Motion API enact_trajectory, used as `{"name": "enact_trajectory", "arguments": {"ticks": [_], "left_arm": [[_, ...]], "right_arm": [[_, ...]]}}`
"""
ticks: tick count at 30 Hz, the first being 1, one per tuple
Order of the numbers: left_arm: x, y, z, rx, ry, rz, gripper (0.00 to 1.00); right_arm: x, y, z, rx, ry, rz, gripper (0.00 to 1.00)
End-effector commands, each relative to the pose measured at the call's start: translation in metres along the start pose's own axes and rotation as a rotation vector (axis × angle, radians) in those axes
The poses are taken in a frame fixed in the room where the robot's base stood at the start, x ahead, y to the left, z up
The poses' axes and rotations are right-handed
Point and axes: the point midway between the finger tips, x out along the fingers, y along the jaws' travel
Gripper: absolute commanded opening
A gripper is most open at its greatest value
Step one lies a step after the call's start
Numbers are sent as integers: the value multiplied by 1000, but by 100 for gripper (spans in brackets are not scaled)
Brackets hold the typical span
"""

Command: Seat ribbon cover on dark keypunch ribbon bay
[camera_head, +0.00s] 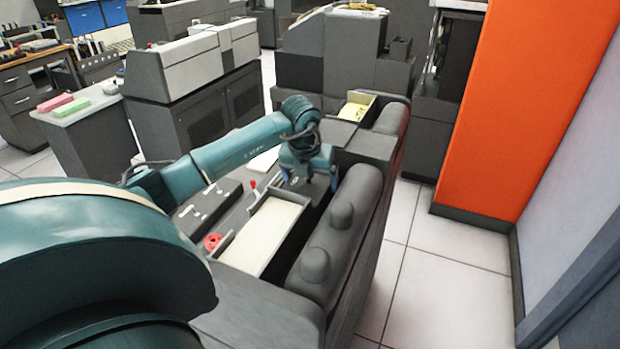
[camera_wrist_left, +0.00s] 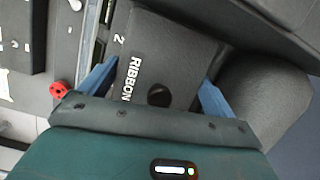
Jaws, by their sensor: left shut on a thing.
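My left gripper (camera_head: 310,178) is over the dark grey keypunch (camera_head: 265,310) in the head view. In the left wrist view, its two blue fingers (camera_wrist_left: 155,90) stand on either side of the ribbon cover (camera_wrist_left: 175,50), a dark grey piece with white "RIBBON" lettering and a dark round spot. The gripper is shut on the cover. The ribbon bay cannot be made out apart from the cover and gripper. My right gripper is in neither view.
A tray of cream cards (camera_head: 268,225) and a long rounded dark housing with two domes (camera_head: 343,215) lie close to the gripper. A red spool (camera_head: 212,242) sits near the tray. An orange panel (camera_head: 530,100) stands right, beyond clear floor tiles (camera_head: 420,270).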

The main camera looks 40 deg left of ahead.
Motion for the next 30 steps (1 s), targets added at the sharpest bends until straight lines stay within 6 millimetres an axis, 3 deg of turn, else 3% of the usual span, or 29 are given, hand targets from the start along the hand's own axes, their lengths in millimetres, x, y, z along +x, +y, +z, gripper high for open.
{"name": "enact_trajectory", "arguments": {"ticks": [28, 29, 30], "left_arm": [[4, 0, -1, -1, -1, 0, 64], [4, 0, -1, -1, -1, 0, 91], [4, 0, -1, -1, -1, 0, 95]], "right_arm": [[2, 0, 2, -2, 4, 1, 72], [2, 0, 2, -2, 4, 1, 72], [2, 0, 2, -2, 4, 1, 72]]}}
